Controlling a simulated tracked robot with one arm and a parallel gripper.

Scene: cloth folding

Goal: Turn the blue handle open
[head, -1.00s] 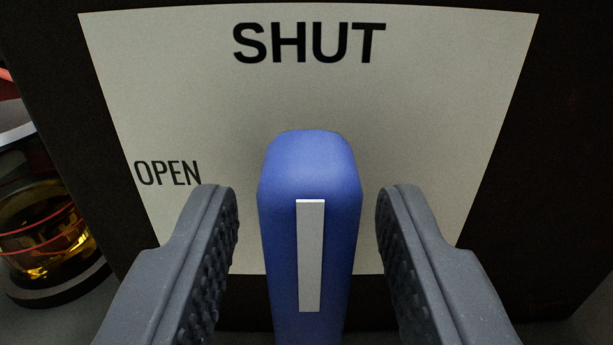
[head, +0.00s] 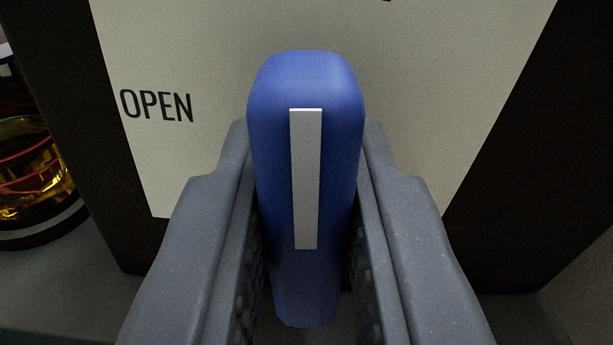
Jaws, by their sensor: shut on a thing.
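The blue handle (head: 272,190) stands upright in the middle of the head view, with a white stripe down its front. It points up the pale label plate (head: 440,90) behind it. The word OPEN (head: 157,106) is on the plate to the left of the handle. The word SHUT is almost wholly out of view above. My gripper (head: 306,160) is shut on the blue handle, one grey finger against each side. The handle's upper end shows above the fingertips.
The plate is on a dark panel (head: 85,150). A glass vessel with amber liquid (head: 35,180) stands at the left edge, left of the panel. A grey surface (head: 60,295) lies below the panel.

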